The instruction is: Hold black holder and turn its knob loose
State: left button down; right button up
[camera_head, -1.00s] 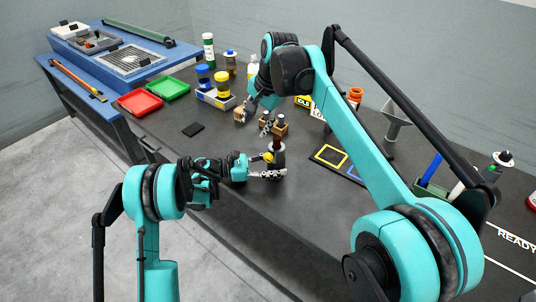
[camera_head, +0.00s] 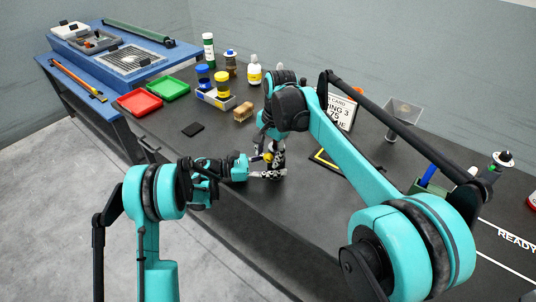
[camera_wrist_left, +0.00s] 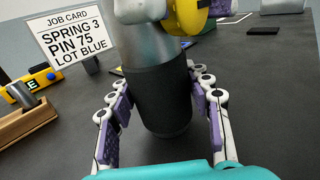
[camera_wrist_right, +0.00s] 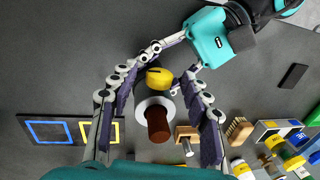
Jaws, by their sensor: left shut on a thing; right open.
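The black holder (camera_wrist_left: 158,100) stands upright on the bench, a dark cylinder with a grey metal upper part. My left gripper (camera_head: 268,174) is shut on its black body, one finger on each side in the left wrist view. A yellow knob (camera_wrist_right: 159,77) sticks out from the holder's side; it also shows at the top of the left wrist view (camera_wrist_left: 190,14). A brown rod (camera_wrist_right: 157,122) rises from the pale ring on top. My right gripper (camera_wrist_right: 160,70) is open above the holder, its fingers spread on either side of the knob and rod.
A job card (camera_wrist_left: 77,35) stands behind the holder. A mat with blue and yellow squares (camera_wrist_right: 68,130) lies to one side. A wooden block with a pin (camera_wrist_right: 186,136) and a brush (camera_head: 243,112) are close by. Red (camera_head: 139,102) and green trays lie farther left.

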jog(key=shift+f, duration=0.25)
jog(key=shift+c, duration=0.4)
grip_shut()
